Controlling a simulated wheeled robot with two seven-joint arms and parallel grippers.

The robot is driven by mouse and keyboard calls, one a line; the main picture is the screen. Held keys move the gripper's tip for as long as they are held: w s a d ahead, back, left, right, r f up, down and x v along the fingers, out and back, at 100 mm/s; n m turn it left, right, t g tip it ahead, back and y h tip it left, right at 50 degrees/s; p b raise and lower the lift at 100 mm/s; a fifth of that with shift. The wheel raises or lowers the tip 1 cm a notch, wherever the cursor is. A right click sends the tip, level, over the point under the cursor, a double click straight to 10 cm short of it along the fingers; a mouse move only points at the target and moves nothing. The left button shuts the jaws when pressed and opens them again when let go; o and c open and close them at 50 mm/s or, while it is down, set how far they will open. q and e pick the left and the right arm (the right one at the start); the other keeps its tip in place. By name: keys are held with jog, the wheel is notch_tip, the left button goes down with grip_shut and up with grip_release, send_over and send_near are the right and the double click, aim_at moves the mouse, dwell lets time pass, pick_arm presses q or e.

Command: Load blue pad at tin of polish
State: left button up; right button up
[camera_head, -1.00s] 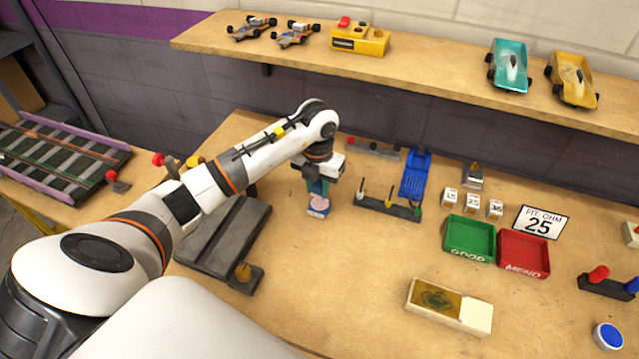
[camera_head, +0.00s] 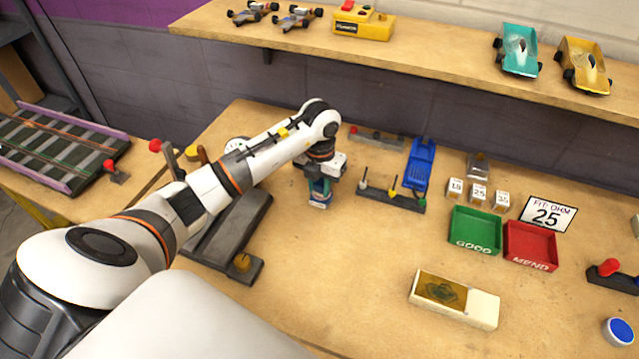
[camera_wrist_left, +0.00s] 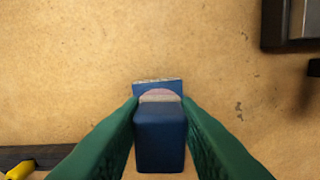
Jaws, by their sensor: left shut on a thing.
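My left gripper (camera_head: 319,186) is shut on a blue pad (camera_wrist_left: 160,135), which sits between the green fingers in the left wrist view. My right gripper is not in view.
A dark rack with small coloured-handled tools (camera_head: 391,198) stands just right of the gripper. A grey fixture (camera_head: 225,240) lies to its left. A green tray (camera_head: 475,231), a red tray (camera_head: 530,246) and a cream box (camera_head: 483,308) lie further right. The bench in front is clear.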

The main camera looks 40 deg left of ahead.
aim_at(320, 183)
pick_arm(q)
jog(key=shift+f, duration=0.2)
jog(key=shift+f+b, duration=0.3)
jog(key=shift+b, duration=0.05)
dwell(0.4)
dwell(0.9)
jog(key=shift+r+p, duration=2.55)
jog(key=shift+r, duration=0.95)
